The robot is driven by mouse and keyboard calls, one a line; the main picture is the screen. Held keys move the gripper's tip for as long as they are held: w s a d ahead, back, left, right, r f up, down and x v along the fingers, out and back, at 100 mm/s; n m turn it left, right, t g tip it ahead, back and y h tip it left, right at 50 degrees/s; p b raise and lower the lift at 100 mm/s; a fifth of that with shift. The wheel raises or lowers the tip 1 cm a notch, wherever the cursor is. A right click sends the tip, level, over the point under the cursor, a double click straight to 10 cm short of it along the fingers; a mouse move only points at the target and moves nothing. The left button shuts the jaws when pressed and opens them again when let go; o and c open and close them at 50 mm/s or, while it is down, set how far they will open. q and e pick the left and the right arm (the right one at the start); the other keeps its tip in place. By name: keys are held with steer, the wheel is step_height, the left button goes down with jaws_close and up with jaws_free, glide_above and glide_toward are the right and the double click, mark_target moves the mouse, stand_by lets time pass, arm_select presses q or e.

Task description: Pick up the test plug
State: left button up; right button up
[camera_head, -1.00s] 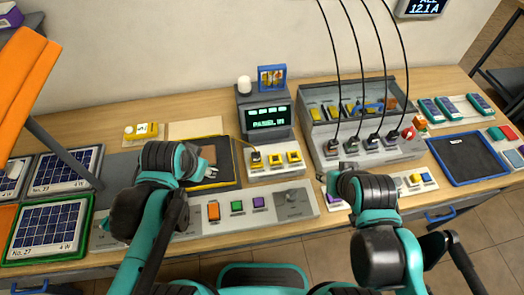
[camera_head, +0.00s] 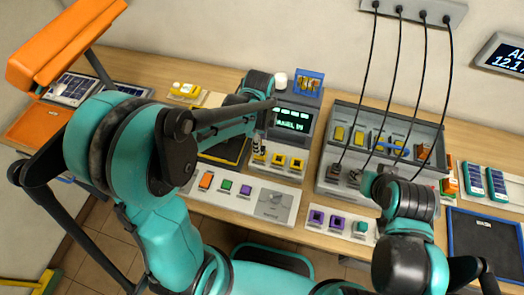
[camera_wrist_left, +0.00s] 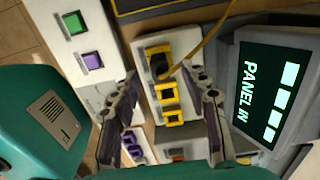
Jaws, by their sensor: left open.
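The test plug looks to be the dark plug (camera_wrist_left: 159,66) with a thin yellow cable. It sits in the end socket of a white block with yellow sockets (camera_head: 279,160), in front of the panel display. My left gripper (camera_wrist_left: 166,88) is open above this block, its fingers apart on either side of the row of yellow sockets. The plug is between and slightly beyond the fingertips in the left wrist view, not gripped. In the head view my left gripper (camera_head: 261,142) partly hides the plug. My right gripper (camera_head: 367,184) is beside the black-cable plugs; its fingers are unclear.
The "PANEL IN" display (camera_head: 293,122) stands just behind the socket block, close to my left gripper. A grey rack (camera_head: 335,150) with black hanging cables stands to the right. A blue-edged tray (camera_head: 485,240) is at far right.

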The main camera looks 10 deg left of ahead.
arm_select(q)
steer(key=f+b, duration=0.1)
steer(key=f, duration=0.3)
steer(key=shift+d, duration=0.2)
steer(key=shift+f, duration=0.35)
steer(key=shift+c, duration=0.3)
jaws_close()
steer(key=shift+r, duration=0.1)
